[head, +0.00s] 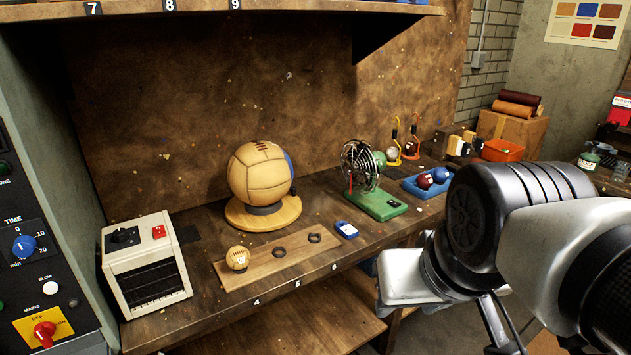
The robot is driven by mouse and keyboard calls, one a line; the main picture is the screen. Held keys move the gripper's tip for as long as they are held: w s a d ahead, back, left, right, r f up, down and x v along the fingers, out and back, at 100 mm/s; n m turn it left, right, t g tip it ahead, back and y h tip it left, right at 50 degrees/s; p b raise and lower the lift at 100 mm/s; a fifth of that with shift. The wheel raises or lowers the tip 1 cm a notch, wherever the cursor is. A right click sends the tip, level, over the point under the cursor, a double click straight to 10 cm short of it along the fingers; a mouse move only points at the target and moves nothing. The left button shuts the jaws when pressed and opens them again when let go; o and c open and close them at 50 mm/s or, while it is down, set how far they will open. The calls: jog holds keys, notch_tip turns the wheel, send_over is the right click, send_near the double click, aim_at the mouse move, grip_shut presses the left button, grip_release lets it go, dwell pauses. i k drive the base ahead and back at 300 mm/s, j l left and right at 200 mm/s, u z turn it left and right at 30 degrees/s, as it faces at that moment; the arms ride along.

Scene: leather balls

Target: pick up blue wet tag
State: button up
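A small blue tag (346,230) with a white patch lies on the wooden bench (215,304), near its front edge. It is just right of a wooden board (282,258) and does not touch anything that I can make out. Any writing on it is too small to read. My arm fills the right side of the head view, with a dark ribbed joint and pale links. The tag is left of the arm and uncovered. I cannot make out my gripper's fingers in this view.
A tan ball (260,173) on a round wooden stand (240,217) is behind the board. A small ball (237,258) and two dark rings are on the board. A wire fan (361,166) on a green base stands right of the tag, before a blue tray (411,187) with balls.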

aim_at(348, 231)
jog(key=i+l+u, duration=0.75)
jog(key=l, duration=0.4)
jog(key=i+l+u, duration=0.25)
jog(key=l, duration=0.25)
